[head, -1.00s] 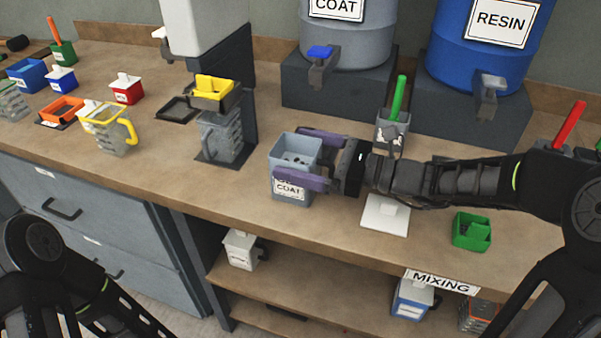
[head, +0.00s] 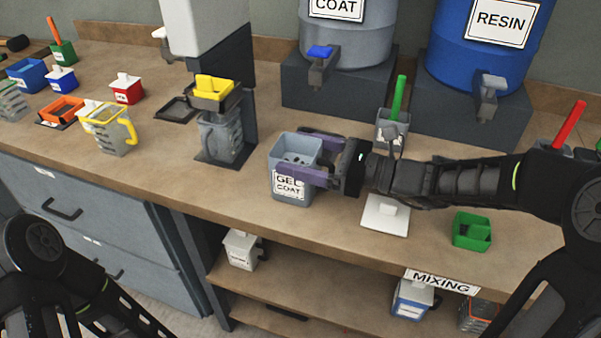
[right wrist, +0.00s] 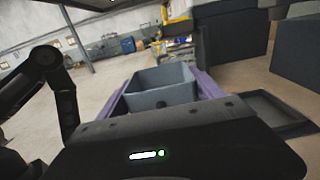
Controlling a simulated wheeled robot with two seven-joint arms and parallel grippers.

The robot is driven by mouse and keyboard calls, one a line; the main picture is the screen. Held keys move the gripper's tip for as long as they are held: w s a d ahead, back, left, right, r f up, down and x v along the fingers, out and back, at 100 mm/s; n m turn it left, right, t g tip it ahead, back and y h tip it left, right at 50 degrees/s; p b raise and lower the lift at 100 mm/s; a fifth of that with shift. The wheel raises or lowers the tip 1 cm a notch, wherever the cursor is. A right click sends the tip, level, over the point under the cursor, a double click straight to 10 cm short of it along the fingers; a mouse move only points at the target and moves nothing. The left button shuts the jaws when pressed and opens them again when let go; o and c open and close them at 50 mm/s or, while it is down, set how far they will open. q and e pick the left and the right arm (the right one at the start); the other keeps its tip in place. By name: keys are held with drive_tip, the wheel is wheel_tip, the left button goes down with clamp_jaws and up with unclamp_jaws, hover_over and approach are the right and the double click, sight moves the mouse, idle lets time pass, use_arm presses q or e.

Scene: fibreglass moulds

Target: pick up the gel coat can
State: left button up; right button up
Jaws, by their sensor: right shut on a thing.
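The gel coat can (head: 293,188) is a grey square open-topped container with a "GEL COAT" label, upright near the front edge of the workbench in the head view. My right gripper (head: 312,160) reaches it from the right, and its purple fingers are shut on the can's two sides. In the right wrist view the can (right wrist: 160,88) sits between the two purple fingers. I cannot tell whether its base is off the bench. My left gripper is out of view; only part of my left arm shows at the lower left.
A grey pot with a green handle (head: 398,100), a white lid (head: 385,215) and a green tray (head: 472,232) lie around my right arm. A clear jug (head: 220,138) stands under a yellow-topped dispenser to the left. Large drums (head: 490,50) stand behind.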

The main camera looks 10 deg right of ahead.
drive_tip(key=shift+r, duration=0.1)
drive_tip(key=c, duration=0.5)
wheel_tip(320, 180, up, 18)
drive_tip(key=p, duration=0.2)
idle(0.3)
idle(0.5)
